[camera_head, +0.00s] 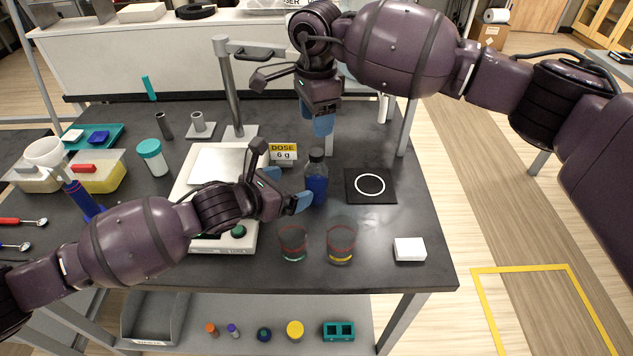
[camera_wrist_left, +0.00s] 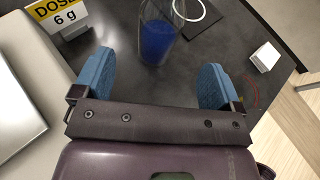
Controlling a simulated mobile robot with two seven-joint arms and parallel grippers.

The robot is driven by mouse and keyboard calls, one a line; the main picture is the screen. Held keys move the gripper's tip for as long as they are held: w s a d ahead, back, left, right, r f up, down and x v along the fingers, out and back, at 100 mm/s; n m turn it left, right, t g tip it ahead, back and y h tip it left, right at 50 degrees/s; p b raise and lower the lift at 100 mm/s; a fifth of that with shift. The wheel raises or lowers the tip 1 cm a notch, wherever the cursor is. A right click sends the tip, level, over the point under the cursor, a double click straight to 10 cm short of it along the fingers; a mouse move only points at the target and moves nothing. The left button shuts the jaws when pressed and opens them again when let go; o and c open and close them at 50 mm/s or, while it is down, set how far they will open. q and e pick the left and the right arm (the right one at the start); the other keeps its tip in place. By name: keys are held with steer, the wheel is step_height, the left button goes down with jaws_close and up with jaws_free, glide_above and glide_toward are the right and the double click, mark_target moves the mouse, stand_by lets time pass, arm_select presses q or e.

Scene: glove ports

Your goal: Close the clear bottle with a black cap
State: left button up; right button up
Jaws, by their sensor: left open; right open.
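The clear bottle (camera_head: 316,187) with blue liquid stands upright on the dark table, left of a black mat with a white ring. Its top (camera_head: 316,155) looks black in the head view, but I cannot tell how the cap sits. The bottle's lower part shows ahead in the left wrist view (camera_wrist_left: 158,40), its top cut off. My left gripper (camera_head: 287,188) is open, its blue fingertips apart just left of the bottle, with nothing between them. My right gripper (camera_head: 320,122) is open above and behind the bottle, pointing down, apart from it.
The black mat (camera_head: 388,198) lies right of the bottle. Two glass beakers (camera_head: 293,242) (camera_head: 340,243) stand in front, near a white box (camera_head: 409,249). A "DOSE 6 g" sign (camera_head: 283,154) and a balance (camera_head: 215,165) are at left. A metal stand (camera_head: 232,90) rises behind.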

mark_target(307, 181)
arm_select(q)
steer(key=x, duration=0.8)
steer(key=shift+w+d+f, duration=0.1)
steer(key=shift+w, duration=0.05)
steer(key=c, duration=1.7)
jaws_close()
arm_select(e)
steer(key=shift+m, duration=2.2)
steer(key=shift+f, duration=4)
